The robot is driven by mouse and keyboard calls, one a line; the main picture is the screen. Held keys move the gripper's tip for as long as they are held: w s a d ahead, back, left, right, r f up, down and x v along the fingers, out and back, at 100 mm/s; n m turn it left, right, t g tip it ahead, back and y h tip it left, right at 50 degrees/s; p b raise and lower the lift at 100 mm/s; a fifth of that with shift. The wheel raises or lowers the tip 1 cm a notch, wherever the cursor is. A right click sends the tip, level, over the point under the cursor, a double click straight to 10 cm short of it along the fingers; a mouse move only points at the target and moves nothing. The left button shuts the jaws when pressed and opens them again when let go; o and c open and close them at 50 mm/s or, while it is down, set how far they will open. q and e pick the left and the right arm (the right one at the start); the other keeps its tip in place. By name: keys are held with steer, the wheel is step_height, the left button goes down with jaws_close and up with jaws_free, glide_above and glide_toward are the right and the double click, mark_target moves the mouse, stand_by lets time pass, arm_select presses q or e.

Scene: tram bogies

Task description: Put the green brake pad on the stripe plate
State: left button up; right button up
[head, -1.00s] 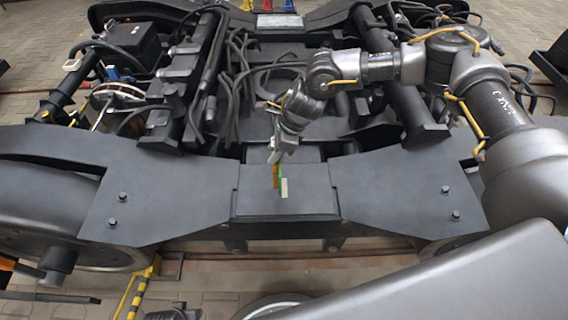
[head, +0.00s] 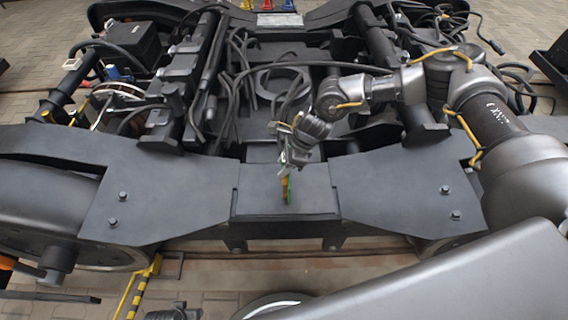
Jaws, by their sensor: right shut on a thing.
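My right gripper (head: 289,160) reaches in from the right and points down over the middle of the bogie frame. It is shut on the green brake pad (head: 288,187), a thin upright piece with a green and an orange-brown side. The pad hangs edge-on below the fingers, over the dark flat plate (head: 256,199) in the middle of the near beam, which I take for the stripe plate. No pale stripe shows there now; the pad seems to cover it. Whether the pad touches the plate, I cannot tell.
Dark beam wings (head: 150,195) lie on both sides of the plate. Behind it are pipes and loose black hoses (head: 235,90). A yellow-and-black striped stand (head: 135,294) is on the floor in front. The beam top around the plate is clear.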

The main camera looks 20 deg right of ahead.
steer(key=shift+f, duration=0.1)
steer(key=o, duration=0.8)
steer(key=shift+o, duration=1.4)
arm_select(q)
steer(key=shift+r, duration=0.25)
steer(key=shift+w+f, duration=0.2)
steer(key=shift+f, duration=0.4)
arm_select(e)
steer(key=v, duration=1.2)
arm_select(q)
steer(key=shift+s, duration=0.25)
